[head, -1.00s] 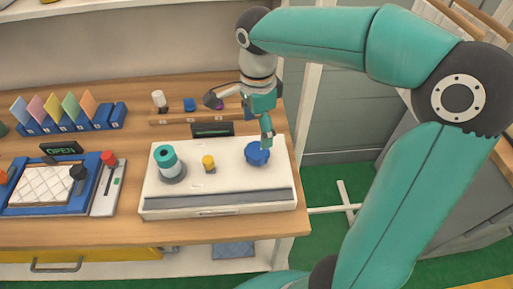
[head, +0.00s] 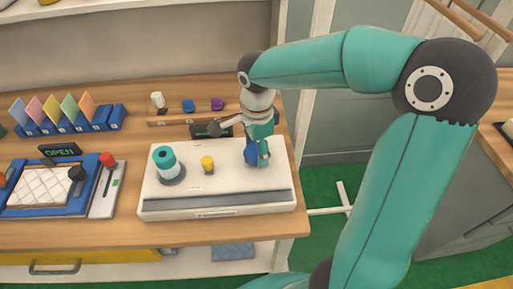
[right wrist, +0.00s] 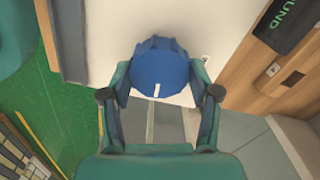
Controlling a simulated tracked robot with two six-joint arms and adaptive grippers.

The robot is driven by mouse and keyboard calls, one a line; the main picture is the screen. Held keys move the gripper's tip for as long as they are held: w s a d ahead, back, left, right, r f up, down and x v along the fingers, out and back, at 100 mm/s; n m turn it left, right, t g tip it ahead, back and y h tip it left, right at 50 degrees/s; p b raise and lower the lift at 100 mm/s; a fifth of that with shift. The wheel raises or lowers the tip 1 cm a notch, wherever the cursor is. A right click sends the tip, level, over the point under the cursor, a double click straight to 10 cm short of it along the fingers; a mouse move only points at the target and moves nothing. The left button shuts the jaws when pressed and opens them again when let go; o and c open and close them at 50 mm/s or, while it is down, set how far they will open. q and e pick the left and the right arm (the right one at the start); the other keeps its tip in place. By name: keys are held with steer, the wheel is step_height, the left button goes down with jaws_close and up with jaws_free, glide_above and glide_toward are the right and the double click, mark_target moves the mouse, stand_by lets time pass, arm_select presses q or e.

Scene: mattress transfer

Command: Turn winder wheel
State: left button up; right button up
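The winder wheel, a blue scalloped knob (head: 250,153), is on the right part of the white winder box (head: 225,180). In the right wrist view the wheel (right wrist: 160,70) shows its round face with a white mark at the lower edge. My right gripper (head: 261,155) is down at the wheel and partly hides it in the head view. In the right wrist view the right gripper's fingers (right wrist: 160,78) stand apart on both sides of the wheel, with what looks like a narrow gap at each side. My left gripper is not in view.
A teal spool (head: 167,163) and a small yellow knob (head: 208,164) are on the box left of the wheel. A dark sign (right wrist: 290,24) stands behind the box. A blue tray device (head: 45,190) sits further left. The table's right edge is close by.

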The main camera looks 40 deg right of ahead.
steer(key=c, duration=0.5)
steer(key=shift+c, duration=0.2)
